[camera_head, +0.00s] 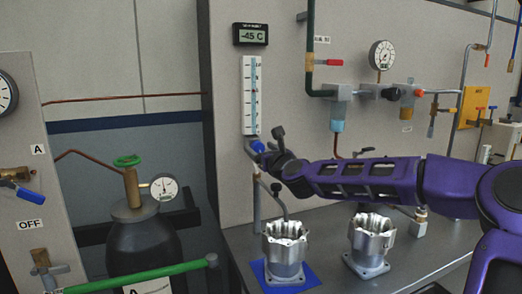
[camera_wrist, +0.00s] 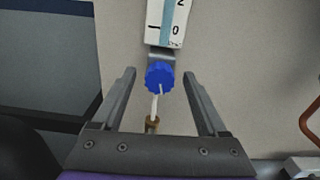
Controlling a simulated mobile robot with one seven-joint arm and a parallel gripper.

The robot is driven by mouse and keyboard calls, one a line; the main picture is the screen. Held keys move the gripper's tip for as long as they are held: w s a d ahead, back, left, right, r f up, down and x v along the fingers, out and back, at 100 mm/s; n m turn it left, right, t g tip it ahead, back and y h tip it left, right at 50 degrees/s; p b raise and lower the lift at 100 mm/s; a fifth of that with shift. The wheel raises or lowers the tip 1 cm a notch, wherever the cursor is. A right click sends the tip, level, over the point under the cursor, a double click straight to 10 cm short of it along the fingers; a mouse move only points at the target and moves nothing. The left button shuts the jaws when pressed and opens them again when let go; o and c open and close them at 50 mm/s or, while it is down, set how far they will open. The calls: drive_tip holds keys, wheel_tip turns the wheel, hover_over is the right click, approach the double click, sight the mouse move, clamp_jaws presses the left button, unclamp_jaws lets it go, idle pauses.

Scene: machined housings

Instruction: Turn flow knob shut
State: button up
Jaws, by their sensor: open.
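The flow knob is a ribbed blue knob (camera_wrist: 159,75) with a white pointer line, at the foot of the white flow scale (camera_wrist: 166,22) in the wrist view. In the head view the blue knob (camera_head: 257,146) sits below the tall flow scale (camera_head: 251,95) on the grey panel. My gripper (camera_wrist: 160,77) is open, with one finger on each side of the knob in the wrist view and a gap on both sides. In the head view my gripper (camera_head: 270,148) is right at the knob and partly covers it. The exact depth of the fingertips is hard to tell.
Two machined housings (camera_head: 285,255) (camera_head: 370,245) stand on the grey bench below my arm, the left one on a blue mat (camera_head: 311,277). A gas cylinder (camera_head: 140,245) with a green valve stands at left. Pipes and a gauge (camera_head: 382,55) are on the panel at right.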

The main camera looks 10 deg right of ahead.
clamp_jaws()
idle(0.3)
